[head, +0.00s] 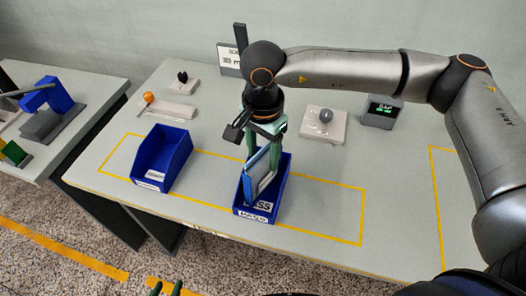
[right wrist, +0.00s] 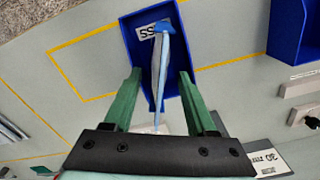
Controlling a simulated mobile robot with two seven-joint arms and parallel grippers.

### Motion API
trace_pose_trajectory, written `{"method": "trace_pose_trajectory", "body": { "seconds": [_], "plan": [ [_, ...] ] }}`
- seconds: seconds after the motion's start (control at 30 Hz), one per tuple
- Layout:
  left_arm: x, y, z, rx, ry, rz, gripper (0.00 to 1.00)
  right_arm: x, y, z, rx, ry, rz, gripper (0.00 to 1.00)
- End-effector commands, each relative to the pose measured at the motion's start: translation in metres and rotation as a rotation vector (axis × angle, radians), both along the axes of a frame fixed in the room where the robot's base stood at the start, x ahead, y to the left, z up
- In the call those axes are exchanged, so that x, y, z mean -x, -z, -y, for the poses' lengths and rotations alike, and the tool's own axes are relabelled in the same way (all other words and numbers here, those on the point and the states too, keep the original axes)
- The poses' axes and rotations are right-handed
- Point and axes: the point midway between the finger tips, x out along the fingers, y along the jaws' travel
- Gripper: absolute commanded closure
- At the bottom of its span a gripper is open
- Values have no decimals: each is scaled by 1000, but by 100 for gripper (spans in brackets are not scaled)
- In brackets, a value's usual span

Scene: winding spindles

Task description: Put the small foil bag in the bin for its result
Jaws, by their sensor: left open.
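The small foil bag (head: 262,171), silvery with blue edges, stands tilted in the front blue bin (head: 257,217), its top above the rim. That bin's label ends in "SS"; the rest is hidden. My right gripper (head: 264,141) is above this bin, pointing down. In the right wrist view, its green fingers (right wrist: 160,92) are spread wide, with the bag (right wrist: 163,65) edge-on between them and gaps at both sides. My left gripper (head: 167,288) is open and empty at the bottom edge, only its green tips showing.
Another blue bin (head: 163,157), empty, stands to the left; its label is unreadable. Behind are a grey-knobbed block (head: 324,122), a display box (head: 382,112) and an orange-knobbed lever (head: 166,106). Yellow tape marks the table (head: 310,230); its front right is clear.

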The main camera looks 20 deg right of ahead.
Motion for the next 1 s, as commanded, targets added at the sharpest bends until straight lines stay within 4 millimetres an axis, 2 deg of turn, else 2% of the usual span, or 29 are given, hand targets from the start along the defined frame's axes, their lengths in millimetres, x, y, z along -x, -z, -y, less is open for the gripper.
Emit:
{"method": "trace_pose_trajectory", "body": {
  "seconds": [0.27,0.4,0.47,0.8,1.0],
  "plan": [
    [-1,-1,0,0,0,2,50,0,-1,0,0,0,0,39],
    [-1,-3,0,1,0,4,50,-1,-8,0,-2,0,3,39],
    [-2,-2,0,1,0,4,50,-1,-17,0,-1,0,3,39],
    [-1,6,0,1,0,4,50,-1,-90,-1,0,-1,4,39],
    [-1,8,0,1,0,3,50,0,-116,0,0,-1,1,39]
  ]
}}
